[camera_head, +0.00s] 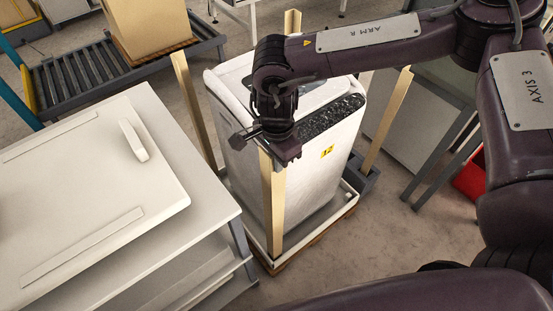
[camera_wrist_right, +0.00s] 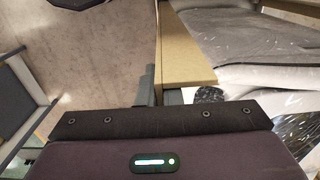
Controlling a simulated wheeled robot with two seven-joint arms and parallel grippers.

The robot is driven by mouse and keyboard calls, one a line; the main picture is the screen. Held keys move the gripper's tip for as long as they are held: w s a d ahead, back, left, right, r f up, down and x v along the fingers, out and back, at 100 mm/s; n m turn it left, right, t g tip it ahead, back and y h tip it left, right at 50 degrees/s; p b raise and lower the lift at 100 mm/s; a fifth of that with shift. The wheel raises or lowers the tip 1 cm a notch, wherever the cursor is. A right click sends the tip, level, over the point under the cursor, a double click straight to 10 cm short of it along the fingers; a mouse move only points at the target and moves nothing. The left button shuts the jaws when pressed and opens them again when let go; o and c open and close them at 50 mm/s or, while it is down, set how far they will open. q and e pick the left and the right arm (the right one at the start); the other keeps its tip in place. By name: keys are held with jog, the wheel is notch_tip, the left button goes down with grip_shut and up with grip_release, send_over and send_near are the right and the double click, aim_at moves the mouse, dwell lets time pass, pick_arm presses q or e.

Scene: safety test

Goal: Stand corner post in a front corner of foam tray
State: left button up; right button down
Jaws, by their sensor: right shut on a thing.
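My right gripper (camera_head: 272,150) is shut on the upper end of a tan corner post (camera_head: 273,205), just in front of the white wrapped appliance (camera_head: 305,150). The post is nearly upright. Its foot is at the nearest front corner of the white foam tray (camera_head: 324,217); whether it bears on the tray floor, I cannot tell. In the right wrist view the post (camera_wrist_right: 187,48) runs away from my gripper (camera_wrist_right: 160,92) beside the wrapped appliance (camera_wrist_right: 240,40). My left gripper is not in view.
Other posts stand at the left (camera_head: 194,108), right (camera_head: 387,118) and back (camera_head: 292,22) of the appliance. A pale bench (camera_head: 90,190) is close on the left. A roller conveyor (camera_head: 85,75) with a carton (camera_head: 148,25) lies behind. A red bin (camera_head: 470,177) is at the right.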

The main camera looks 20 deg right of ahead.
dwell(0.3)
jog(key=c, duration=1.2)
grip_release()
jog(key=shift+r+p, duration=2.65)
jog(key=shift+r, duration=0.9)
jog(key=shift+f, duration=0.1)
